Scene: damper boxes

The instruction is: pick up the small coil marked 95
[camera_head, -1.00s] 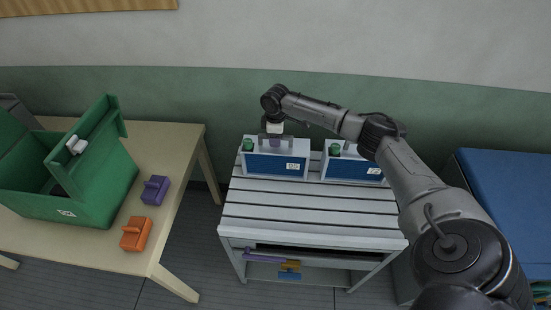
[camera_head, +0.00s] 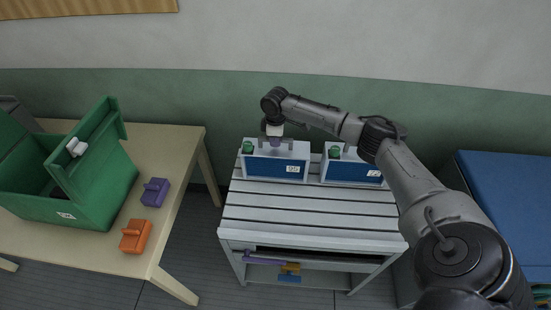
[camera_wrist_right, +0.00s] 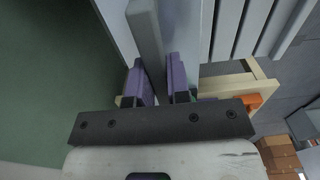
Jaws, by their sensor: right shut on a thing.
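A white box with a blue front (camera_head: 274,170) stands at the left on the slatted grey table. Its small label looks like 95, but it is too small to read surely. A green knob sits on its left top. My right gripper (camera_head: 275,142) is over the top of this box, pointing down. In the right wrist view its two purple finger pads (camera_wrist_right: 160,82) are shut on a flat grey bar (camera_wrist_right: 148,38) at the box top. The pads hide part of the bar. No separate coil can be made out. My left gripper is not in view.
A similar blue-fronted box (camera_head: 350,171) stands close on the right, under my right forearm. The table's front slats (camera_head: 300,215) are clear. At left, a wooden table (camera_head: 185,150) holds an open green bin (camera_head: 95,190), a purple block (camera_head: 155,192) and an orange block (camera_head: 136,235).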

